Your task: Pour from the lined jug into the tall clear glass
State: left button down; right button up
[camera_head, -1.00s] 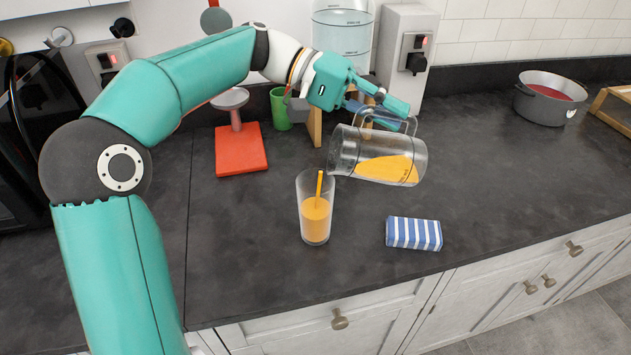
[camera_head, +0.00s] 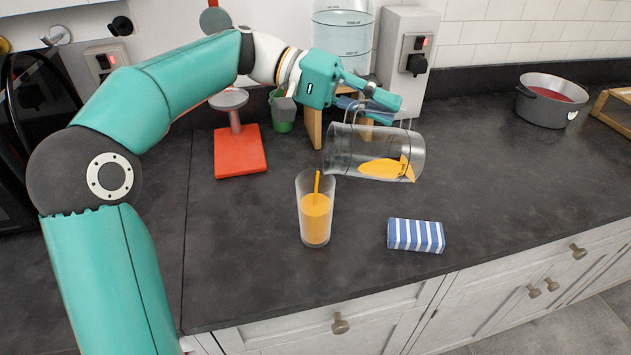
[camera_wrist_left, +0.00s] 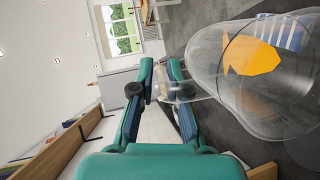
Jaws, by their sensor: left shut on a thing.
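The clear jug (camera_head: 374,153) with orange liquid is held tipped nearly on its side, its mouth toward the left, above and just right of the tall clear glass. The tall clear glass (camera_head: 315,222) stands upright on the counter, mostly filled with orange liquid. A thin orange stream shows inside it. My left gripper (camera_head: 382,106) is shut on the jug's handle. In the left wrist view the jug (camera_wrist_left: 262,75) is at the right, with the fingers (camera_wrist_left: 165,85) on its handle. My right gripper is in neither view.
A blue-and-white striped block (camera_head: 415,235) lies right of the glass near the counter's front edge. A red-based stand (camera_head: 240,152) and a green cup (camera_head: 282,110) are behind left. A grey pot (camera_head: 548,101) stands far right. The counter between block and pot is clear.

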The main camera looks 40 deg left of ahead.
pick_arm(q)
jog(key=shift+s+a+r+h+b, duration=0.4)
jog(key=shift+a+h+b, duration=0.2)
jog(key=shift+b, duration=0.4)
dwell(0.3)
